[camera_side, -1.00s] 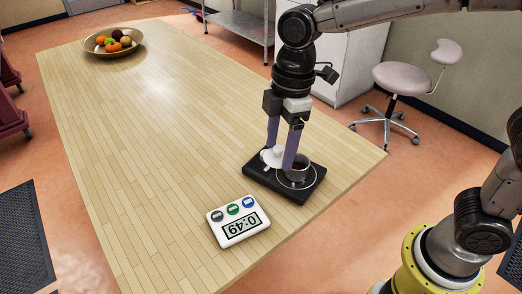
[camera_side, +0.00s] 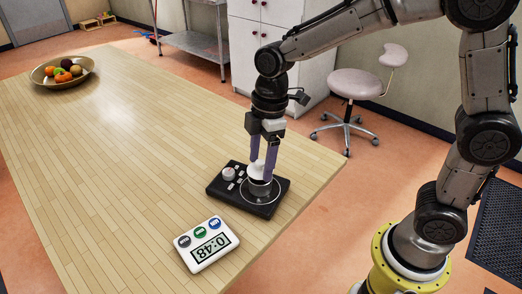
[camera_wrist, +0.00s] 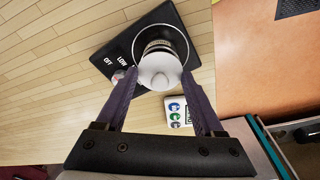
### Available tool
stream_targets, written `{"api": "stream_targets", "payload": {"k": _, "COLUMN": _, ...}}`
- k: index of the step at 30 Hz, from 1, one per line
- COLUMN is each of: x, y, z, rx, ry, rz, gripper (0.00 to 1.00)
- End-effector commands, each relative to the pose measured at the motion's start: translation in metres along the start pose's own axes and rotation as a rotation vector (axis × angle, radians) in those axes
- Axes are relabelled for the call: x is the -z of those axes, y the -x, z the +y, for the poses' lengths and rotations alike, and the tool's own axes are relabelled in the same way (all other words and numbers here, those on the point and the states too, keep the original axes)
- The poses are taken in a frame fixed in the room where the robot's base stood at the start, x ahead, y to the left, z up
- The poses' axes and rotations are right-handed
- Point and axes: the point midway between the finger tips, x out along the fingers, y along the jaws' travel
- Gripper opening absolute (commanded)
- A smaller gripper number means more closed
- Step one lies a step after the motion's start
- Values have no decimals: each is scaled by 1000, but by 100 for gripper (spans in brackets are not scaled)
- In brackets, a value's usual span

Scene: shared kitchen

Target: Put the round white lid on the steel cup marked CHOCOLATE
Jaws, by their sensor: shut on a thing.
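The round white lid (camera_side: 257,170) is between my gripper's purple fingers, directly over the steel cup (camera_side: 260,188). In the wrist view my gripper (camera_wrist: 160,74) is shut on the lid (camera_wrist: 160,76), and the ribbed side of the cup (camera_wrist: 158,47) shows just beyond it. The lid covers the cup's mouth from view; I cannot tell whether it touches the rim. The cup stands upright on the round plate of a black hot plate (camera_side: 220,190). The CHOCOLATE marking is not readable in either view.
The hot plate has a knob (camera_side: 228,174) and OFF and LOW labels. A white timer (camera_side: 206,245) reading 0:48 lies in front of it. A fruit bowl (camera_side: 62,72) sits at the far left of the wooden table (camera_side: 110,140). The table between is clear.

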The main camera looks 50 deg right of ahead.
Motion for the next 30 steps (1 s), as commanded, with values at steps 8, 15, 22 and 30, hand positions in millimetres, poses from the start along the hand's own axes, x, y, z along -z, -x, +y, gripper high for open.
{"api": "stream_targets", "payload": {"k": 8, "x": -1, "y": -8, "z": 0, "rx": 0, "ry": 0, "rz": 0, "gripper": 18}}
{"api": "stream_targets", "payload": {"k": 15, "x": -1, "y": -8, "z": 0, "rx": 0, "ry": -1, "rz": 1, "gripper": 18}}
{"api": "stream_targets", "payload": {"k": 22, "x": -1, "y": -8, "z": 0, "rx": 0, "ry": -1, "rz": 0, "gripper": 18}}
{"api": "stream_targets", "payload": {"k": 30, "x": -1, "y": -8, "z": 0, "rx": 0, "ry": -1, "rz": 0, "gripper": 18}}
